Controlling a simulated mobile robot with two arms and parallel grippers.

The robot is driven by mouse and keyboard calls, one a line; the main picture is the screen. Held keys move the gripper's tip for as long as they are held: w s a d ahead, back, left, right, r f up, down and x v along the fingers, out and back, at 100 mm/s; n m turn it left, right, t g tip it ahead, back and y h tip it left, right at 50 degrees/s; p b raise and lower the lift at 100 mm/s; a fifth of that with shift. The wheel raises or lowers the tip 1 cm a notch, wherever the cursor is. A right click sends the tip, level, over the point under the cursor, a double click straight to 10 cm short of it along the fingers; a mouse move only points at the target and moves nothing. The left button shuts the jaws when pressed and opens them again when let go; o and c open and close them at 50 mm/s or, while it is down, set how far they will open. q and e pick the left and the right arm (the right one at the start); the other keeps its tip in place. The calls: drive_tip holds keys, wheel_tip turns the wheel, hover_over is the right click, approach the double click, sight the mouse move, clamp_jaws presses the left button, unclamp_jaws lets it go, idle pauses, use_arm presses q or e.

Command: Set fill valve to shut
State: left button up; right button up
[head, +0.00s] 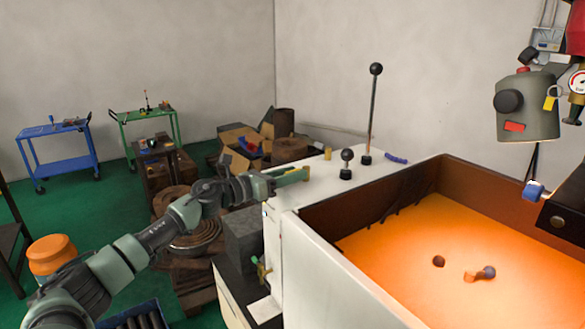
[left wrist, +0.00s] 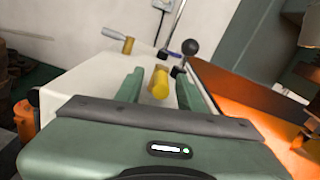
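A yellow cylindrical handle (left wrist: 160,84) stands at the white machine top and lies between the fingers of my left gripper (left wrist: 158,88). The fingers are apart, with a gap on each side of it. In the head view my left gripper (head: 292,174) is over the near left edge of the white machine top (head: 312,192), where the fingers mostly hide that handle. A second brass-yellow fitting (head: 327,153) stands farther back; it also shows in the left wrist view (left wrist: 128,45). A brass tap (head: 262,268) is on the machine's side. No label tells which is the fill valve. My right gripper is not in view.
A short black-ball lever (head: 347,158) and a tall one (head: 372,105) rise just right of the gripper. The open tank (head: 470,235) glows orange. A grey box with a black knob (head: 527,105) hangs at upper right. Carts and crates stand behind on the left.

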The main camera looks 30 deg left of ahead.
use_arm(q)
drive_tip(key=shift+w+d, duration=0.1)
drive_tip(key=shift+w, duration=0.1)
clamp_jaws()
idle(1.4)
